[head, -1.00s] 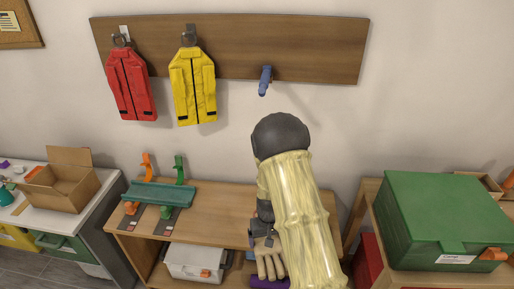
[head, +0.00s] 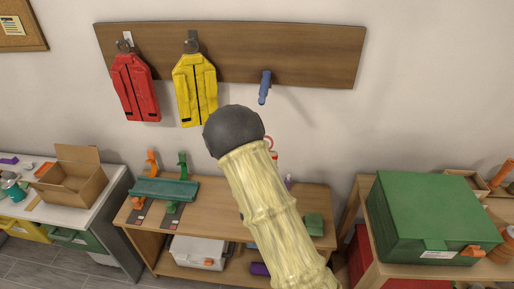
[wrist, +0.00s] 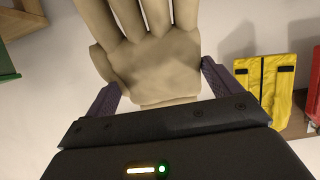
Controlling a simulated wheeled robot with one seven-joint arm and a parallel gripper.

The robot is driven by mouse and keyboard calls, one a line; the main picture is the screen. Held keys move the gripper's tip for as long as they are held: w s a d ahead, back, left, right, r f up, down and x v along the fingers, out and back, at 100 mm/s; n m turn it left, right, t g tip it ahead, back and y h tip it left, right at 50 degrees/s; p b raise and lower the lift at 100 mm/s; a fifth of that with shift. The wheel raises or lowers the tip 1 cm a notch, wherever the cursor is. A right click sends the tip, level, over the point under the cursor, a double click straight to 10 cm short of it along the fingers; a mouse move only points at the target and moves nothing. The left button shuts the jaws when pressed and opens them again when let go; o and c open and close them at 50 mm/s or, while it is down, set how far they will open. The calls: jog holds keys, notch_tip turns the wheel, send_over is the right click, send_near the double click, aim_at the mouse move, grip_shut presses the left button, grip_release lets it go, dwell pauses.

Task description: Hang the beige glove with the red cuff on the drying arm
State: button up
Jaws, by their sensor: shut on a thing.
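The beige glove (wrist: 150,60) fills the upper middle of the wrist view, palm showing and fingers running out of the top edge. My gripper (wrist: 160,76) is shut on it, with one dark finger on each side of the glove's wrist end. The cuff is hidden there. In the head view my arm covers the gripper and most of the glove. A small red ring (head: 269,141) and a bit of red show beside my arm; I cannot tell whether they belong to the glove. A blue peg (head: 264,87), likely the drying arm, sticks out from the wall board, empty.
A red vest (head: 135,88) and a yellow vest (head: 195,90) hang on the wooden board (head: 310,55), left of the blue peg. A green case (head: 430,215) stands at right. Below is a wooden bench (head: 215,200) with a teal rack. The wall around the peg is clear.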

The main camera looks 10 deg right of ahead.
notch_tip(320, 180, up, 13)
jog(key=a+t+h+p, duration=0.1)
jog(key=a+t+p, duration=0.1)
jog(key=t, duration=0.2)
jog(key=shift+s+p, duration=0.35)
jog(key=shift+s, duration=0.05)
jog(key=shift+w+d+f, duration=0.1)
jog(key=shift+w, duration=0.05)
jog(key=shift+p+x, duration=1.35)
jog(key=shift+x, duration=2.8)
jog(key=shift+w+d+f+b, duration=0.15)
jog(key=shift+w+f+b, duration=0.5)
jog(key=shift+b, duration=0.45)
